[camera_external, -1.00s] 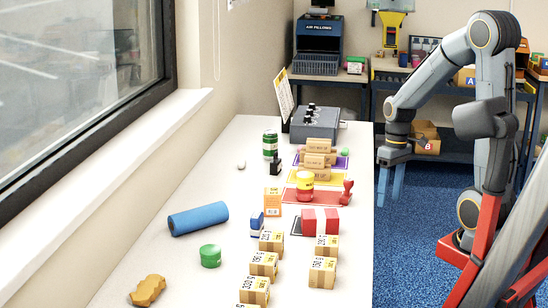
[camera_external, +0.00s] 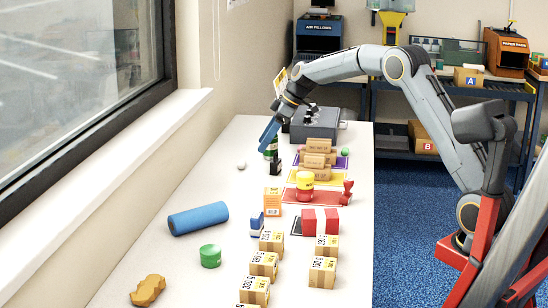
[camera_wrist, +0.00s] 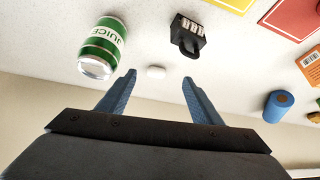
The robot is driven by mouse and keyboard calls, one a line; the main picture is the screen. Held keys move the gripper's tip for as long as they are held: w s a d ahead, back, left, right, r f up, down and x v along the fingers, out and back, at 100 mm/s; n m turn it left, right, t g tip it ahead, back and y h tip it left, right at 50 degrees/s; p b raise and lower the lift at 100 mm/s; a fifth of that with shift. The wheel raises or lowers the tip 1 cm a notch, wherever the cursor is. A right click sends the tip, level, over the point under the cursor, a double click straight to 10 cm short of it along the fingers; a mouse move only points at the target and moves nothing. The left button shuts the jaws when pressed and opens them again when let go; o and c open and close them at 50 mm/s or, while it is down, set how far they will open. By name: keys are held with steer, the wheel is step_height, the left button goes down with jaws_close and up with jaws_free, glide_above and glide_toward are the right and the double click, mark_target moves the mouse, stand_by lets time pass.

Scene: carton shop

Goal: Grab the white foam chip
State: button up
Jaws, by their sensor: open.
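The white foam chip (camera_external: 241,166) is a small pale lump on the white table, toward the window side. In the wrist view the chip (camera_wrist: 156,72) lies beyond and between the fingertips, apart from both. My gripper (camera_external: 268,136) is above the table near the green can, to the upper right of the chip in the external view. In the wrist view my gripper (camera_wrist: 158,80) shows two blue fingers spread apart with nothing between them.
A green juice can (camera_wrist: 103,45) stands left of the chip in the wrist view, and a black padlock-like item (camera_wrist: 188,36) lies right of it. A blue roll (camera_external: 198,218) lies nearer the camera.

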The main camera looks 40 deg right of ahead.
mark_target(242, 161)
steer(key=shift+w+a+f, duration=0.3)
steer(key=shift+w+a, duration=0.4)
steer(key=shift+w, duration=0.15)
steer(key=shift+w+a+f, duration=0.15)
steer(key=shift+a+f, duration=0.05)
steer(key=shift+w+a+r+p+x, duration=0.1)
steer(key=shift+p+x, duration=0.05)
steer(key=shift+x, duration=1)
steer(key=shift+w+a+r+p+x, duration=0.1)
steer(key=shift+a+x, duration=0.05)
steer(key=shift+x, duration=1.05)
steer(key=shift+a+r+p+x, duration=0.1)
steer(key=shift+p+x, duration=0.05)
steer(key=shift+x, duration=1)
steer(key=c, duration=1.2)
